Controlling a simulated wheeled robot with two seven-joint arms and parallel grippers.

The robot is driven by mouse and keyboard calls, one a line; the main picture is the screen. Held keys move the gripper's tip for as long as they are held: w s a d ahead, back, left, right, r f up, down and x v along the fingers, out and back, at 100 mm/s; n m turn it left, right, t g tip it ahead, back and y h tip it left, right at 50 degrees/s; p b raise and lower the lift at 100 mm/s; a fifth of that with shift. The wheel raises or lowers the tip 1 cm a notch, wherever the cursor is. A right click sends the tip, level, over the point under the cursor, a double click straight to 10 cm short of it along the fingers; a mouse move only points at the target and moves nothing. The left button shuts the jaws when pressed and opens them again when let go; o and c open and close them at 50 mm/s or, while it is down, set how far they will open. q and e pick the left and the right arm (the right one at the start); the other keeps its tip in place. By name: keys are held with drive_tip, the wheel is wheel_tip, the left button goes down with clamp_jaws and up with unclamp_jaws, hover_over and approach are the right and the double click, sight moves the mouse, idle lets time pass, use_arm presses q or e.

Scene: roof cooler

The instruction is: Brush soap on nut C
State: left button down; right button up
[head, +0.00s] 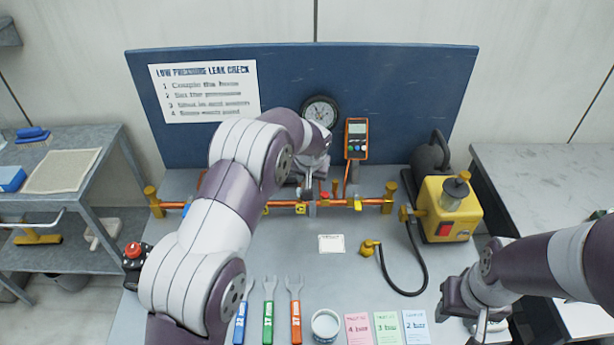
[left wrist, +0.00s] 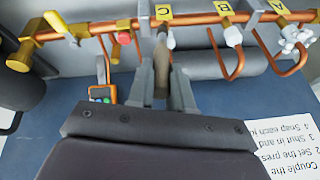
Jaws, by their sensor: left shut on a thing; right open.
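My left gripper (head: 307,188) is at the copper pipe in the head view, mostly behind my own arm. In the left wrist view my left gripper (left wrist: 163,72) is shut on a brown-handled brush (left wrist: 162,88). The brush points at the pipe just below yellow tag C (left wrist: 164,12). Nut C and the bristles are largely hidden there, so I cannot tell whether they touch. Tag B (left wrist: 222,7) has a whitish fitting beside it; near tag A (left wrist: 277,5) is a lumpy white mass (left wrist: 291,40). My right gripper (head: 484,327) is open at the lower right, apart from the pipe.
A round white dish (head: 326,326) and several wrenches (head: 268,312) lie at the bench front, beside coloured cards (head: 387,327). A yellow pump (head: 449,208) with a black hose stands right. An orange meter (head: 356,139) and gauge (head: 320,112) are behind the pipe. The centre bench is mostly clear.

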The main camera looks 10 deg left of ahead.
use_arm(q)
drive_tip(key=shift+r, duration=0.15)
drive_tip(key=shift+s+d+r, duration=0.1)
drive_tip(key=shift+r, duration=0.2)
drive_tip(key=s+d+r, duration=0.1)
drive_tip(key=s+r, duration=0.3)
drive_tip(key=shift+s+p, duration=0.3)
drive_tip(key=shift+p, duration=0.05)
drive_tip(key=shift+r, duration=0.1)
